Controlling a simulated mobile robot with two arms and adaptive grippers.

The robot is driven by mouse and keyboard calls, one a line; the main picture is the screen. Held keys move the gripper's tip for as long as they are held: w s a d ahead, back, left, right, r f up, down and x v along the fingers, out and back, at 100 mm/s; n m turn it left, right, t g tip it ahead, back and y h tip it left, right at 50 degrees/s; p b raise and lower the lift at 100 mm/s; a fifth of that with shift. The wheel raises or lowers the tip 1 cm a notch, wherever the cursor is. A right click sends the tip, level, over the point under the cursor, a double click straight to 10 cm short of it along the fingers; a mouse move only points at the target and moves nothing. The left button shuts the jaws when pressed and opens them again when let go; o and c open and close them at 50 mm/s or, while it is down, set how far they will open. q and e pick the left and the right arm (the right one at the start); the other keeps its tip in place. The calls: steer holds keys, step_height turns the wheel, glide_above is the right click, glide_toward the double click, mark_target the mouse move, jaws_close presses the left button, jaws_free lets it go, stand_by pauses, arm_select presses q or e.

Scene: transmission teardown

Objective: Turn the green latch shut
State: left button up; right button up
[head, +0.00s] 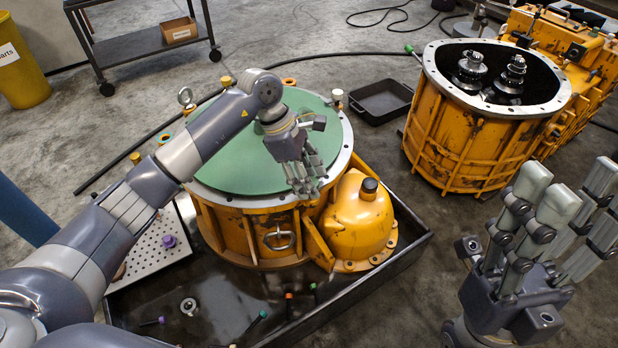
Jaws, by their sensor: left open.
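A small green-tipped lever (409,48) sticks out at the left of the open orange housing (455,140); I cannot tell if it is the latch or whether it is shut. No other green latch can be made out. My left gripper (308,178) is open and empty, over the right part of the round green cover (235,150) on the nearer orange housing (235,230). It is well apart from the green-tipped lever. My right gripper (565,190) is at the lower right, its fingers up and spread, with nothing between them.
The nearer housing stands in a dark tray (350,300) with several small tools, one green-tipped (263,314). A black bin (382,98) lies between the housings. A cable (330,54) crosses the floor behind. A cart (140,45) and yellow bin (20,70) stand at the back left.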

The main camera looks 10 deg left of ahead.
arm_select(q)
steer(key=c, duration=1.1)
steer(key=shift+o, duration=0.2)
